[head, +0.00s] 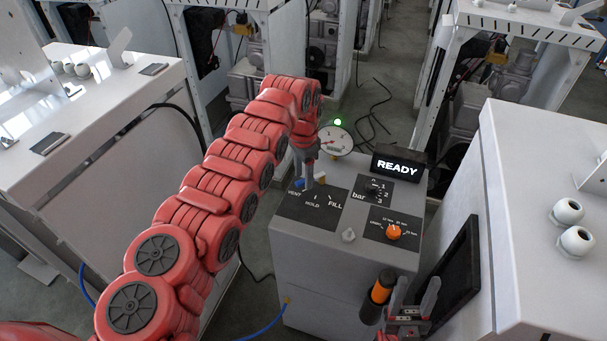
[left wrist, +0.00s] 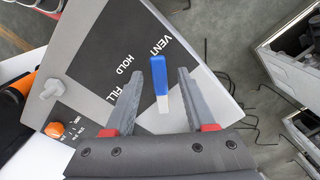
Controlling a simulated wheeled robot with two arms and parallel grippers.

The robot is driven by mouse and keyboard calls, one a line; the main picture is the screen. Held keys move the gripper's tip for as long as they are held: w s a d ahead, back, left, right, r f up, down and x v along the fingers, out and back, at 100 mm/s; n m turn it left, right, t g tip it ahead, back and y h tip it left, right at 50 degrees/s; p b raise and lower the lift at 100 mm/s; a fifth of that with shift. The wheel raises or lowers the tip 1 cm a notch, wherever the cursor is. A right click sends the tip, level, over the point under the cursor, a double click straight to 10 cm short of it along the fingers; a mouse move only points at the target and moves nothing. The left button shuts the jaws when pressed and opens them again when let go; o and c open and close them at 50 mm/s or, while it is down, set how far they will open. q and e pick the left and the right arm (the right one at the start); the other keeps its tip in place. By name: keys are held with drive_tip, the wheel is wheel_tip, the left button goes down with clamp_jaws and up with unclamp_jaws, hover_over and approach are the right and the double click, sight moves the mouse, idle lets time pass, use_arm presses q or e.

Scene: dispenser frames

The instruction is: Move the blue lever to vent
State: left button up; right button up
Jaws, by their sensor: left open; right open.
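The blue lever (left wrist: 160,78) shows in the left wrist view as a blue bar with a pale end, beside the VENT word on the dark panel (left wrist: 100,45). HOLD and FILL are printed further along. In the head view only a bit of blue (head: 299,183) shows by VENT, mostly hidden by my gripper. My left gripper (head: 309,183) is over the panel, open, its fingers in the left wrist view (left wrist: 156,65) on either side of the lever with gaps. My right gripper (head: 417,283) is open and empty in front of the grey dispenser box (head: 340,260).
The box carries a gauge (head: 336,141), a lit green lamp (head: 338,122), a READY display (head: 398,166), a bar selector (head: 374,190) and an orange knob (head: 393,232). An orange and black cylinder (head: 380,289) is close beside my right gripper. White cabinets (head: 545,160) flank the box.

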use_arm(q)
wheel_tip(320, 180, up, 6)
drive_tip(key=shift+w+f+b, duration=0.1)
drive_tip(key=shift+f+b, duration=0.15)
drive_tip(key=shift+b, duration=0.35)
wheel_tip(320, 180, up, 12)
drive_tip(key=p, duration=0.8)
drive_tip(key=shift+f, duration=0.15)
